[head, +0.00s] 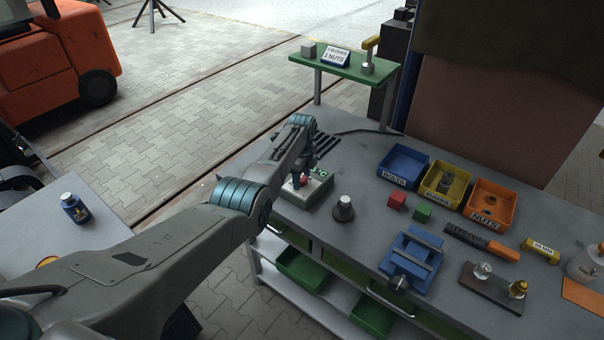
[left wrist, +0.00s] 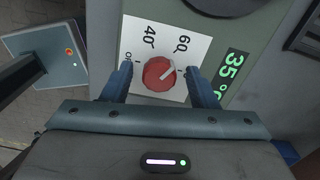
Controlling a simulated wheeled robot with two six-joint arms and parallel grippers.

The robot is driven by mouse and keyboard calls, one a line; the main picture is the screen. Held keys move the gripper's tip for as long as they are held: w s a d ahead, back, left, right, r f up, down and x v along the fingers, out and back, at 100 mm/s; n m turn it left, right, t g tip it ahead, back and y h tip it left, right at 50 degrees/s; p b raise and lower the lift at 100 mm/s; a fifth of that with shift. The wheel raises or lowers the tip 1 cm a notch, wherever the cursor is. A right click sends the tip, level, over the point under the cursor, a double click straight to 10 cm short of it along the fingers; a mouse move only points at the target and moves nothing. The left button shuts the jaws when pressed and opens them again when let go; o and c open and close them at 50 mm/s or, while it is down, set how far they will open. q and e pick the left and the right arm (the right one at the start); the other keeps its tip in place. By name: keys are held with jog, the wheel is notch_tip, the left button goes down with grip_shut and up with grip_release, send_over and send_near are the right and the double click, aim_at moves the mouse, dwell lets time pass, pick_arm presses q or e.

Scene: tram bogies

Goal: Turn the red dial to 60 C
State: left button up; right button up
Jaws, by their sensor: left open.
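The red dial (left wrist: 158,73) sits on a white scale plate (left wrist: 140,28) marked 40 and 60, on the face of a grey-green box. The dial's pale pointer line slants to the upper right in the left wrist view, towards the side of the 60. A green display (left wrist: 233,75) shows 35. My left gripper (left wrist: 160,69) is open, with one blue finger on each side of the dial; I cannot tell whether they touch it. In the head view the box (head: 312,190) stands on the bench, with the red dial (head: 304,178) partly hidden by my left gripper (head: 298,180).
A dark knob-topped weight (head: 343,208) stands right of the box. Red (head: 397,200) and green (head: 422,211) cubes, a blue vise (head: 411,260) and blue, yellow and orange bins (head: 490,204) lie farther right.

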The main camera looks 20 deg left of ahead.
aim_at(302, 178)
pick_arm(q)
jog(key=shift+r, duration=0.55)
notch_tip(302, 178, up, 10)
jog(key=b, duration=0.2)
jog(key=shift+b, duration=0.35)
jog(key=shift+f, duration=0.15)
